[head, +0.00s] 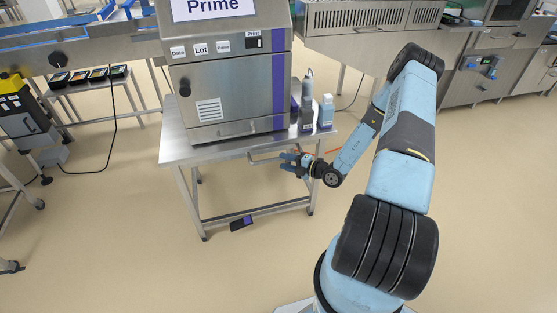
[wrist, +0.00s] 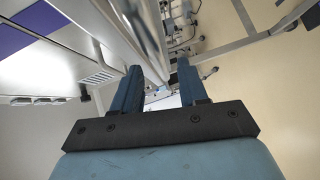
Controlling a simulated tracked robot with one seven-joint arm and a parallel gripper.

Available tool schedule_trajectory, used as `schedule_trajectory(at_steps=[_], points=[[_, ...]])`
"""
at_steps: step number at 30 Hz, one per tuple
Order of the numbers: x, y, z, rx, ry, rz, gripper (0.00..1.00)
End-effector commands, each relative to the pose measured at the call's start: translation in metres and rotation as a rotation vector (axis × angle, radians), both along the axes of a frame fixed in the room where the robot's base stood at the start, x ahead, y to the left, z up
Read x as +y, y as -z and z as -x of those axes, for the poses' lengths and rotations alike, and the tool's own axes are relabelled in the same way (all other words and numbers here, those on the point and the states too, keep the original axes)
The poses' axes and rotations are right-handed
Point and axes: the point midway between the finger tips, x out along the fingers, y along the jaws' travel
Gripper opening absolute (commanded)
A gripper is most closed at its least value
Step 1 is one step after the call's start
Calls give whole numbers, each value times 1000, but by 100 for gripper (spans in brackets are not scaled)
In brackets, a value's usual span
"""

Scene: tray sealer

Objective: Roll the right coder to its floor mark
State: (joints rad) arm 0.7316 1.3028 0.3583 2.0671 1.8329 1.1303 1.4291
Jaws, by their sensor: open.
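The coder (head: 225,80) is a steel cabinet with a purple stripe and a "Prime" sign, standing on a steel table-like stand (head: 190,152). A bar handle (head: 262,161) juts from the stand's front right. My gripper (head: 284,161) is open at the right end of this handle, below the tabletop edge. In the wrist view my gripper's (wrist: 158,70) two blue fingers are apart, and a metal edge or bar runs toward the gap between them. I cannot tell whether they touch it. No floor mark can be made out.
Two bottles (head: 325,112) stand at the stand's right end. A dark pedal (head: 241,223) lies on the floor under its front. A low bench with black trays (head: 92,76) and a yellow-black machine (head: 14,85) are at left. Steel counters line the back right. The front floor is open.

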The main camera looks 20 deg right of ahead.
Motion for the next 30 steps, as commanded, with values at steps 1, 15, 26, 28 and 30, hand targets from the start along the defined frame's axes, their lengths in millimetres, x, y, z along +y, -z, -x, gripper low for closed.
schedule_trajectory(at_steps=[1,15,26,28,30], points=[[7,1,-6,0,-2,0,43],[32,6,-31,-1,1,0,43],[32,6,-31,-1,0,-1,28],[32,6,-31,0,0,0,22],[32,6,-31,0,0,0,15]])
